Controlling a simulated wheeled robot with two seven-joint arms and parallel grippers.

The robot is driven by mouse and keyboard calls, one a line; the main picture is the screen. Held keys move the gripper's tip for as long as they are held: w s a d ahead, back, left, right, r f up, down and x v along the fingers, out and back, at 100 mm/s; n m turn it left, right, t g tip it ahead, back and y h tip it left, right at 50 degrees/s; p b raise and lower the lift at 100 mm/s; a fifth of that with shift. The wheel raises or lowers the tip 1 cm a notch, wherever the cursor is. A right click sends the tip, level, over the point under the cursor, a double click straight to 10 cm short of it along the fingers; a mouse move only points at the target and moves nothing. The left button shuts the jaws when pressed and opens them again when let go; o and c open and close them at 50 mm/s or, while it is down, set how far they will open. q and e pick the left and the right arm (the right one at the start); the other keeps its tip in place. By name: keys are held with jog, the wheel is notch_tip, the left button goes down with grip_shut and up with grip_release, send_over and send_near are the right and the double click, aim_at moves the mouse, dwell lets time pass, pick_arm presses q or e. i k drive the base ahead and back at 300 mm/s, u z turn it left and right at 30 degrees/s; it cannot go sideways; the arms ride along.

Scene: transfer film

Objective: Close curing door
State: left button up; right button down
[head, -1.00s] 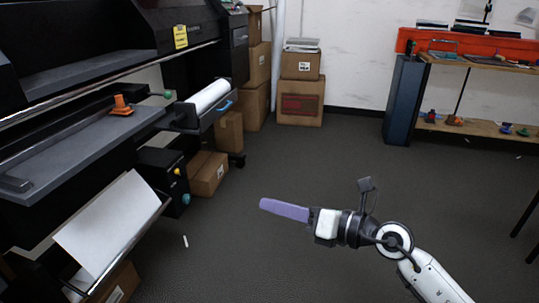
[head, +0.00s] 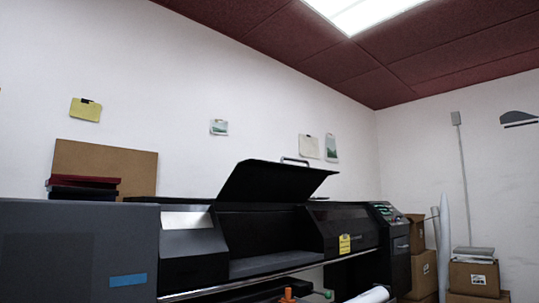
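A wide black printer (head: 345,228) stands along the wall in the head view. A black door (head: 272,182) on its top is raised and tilted, with a light metal handle (head: 296,160) at its upper edge. The door stands open above a recessed bay with a dark grey surface (head: 275,263). I cannot tell from a label whether this is the curing door. Neither of my grippers is in view.
A dark grey cabinet (head: 70,255) with a blue label stands at the left. Orange (head: 287,294) and green knobs show at the lower edge, beside a white roll (head: 370,296). Cardboard boxes (head: 475,277) stand at the right. The floor is out of view.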

aim_at(252, 180)
jog(key=z, duration=0.25)
jog(key=i, duration=1.45)
jog(key=u, duration=0.9)
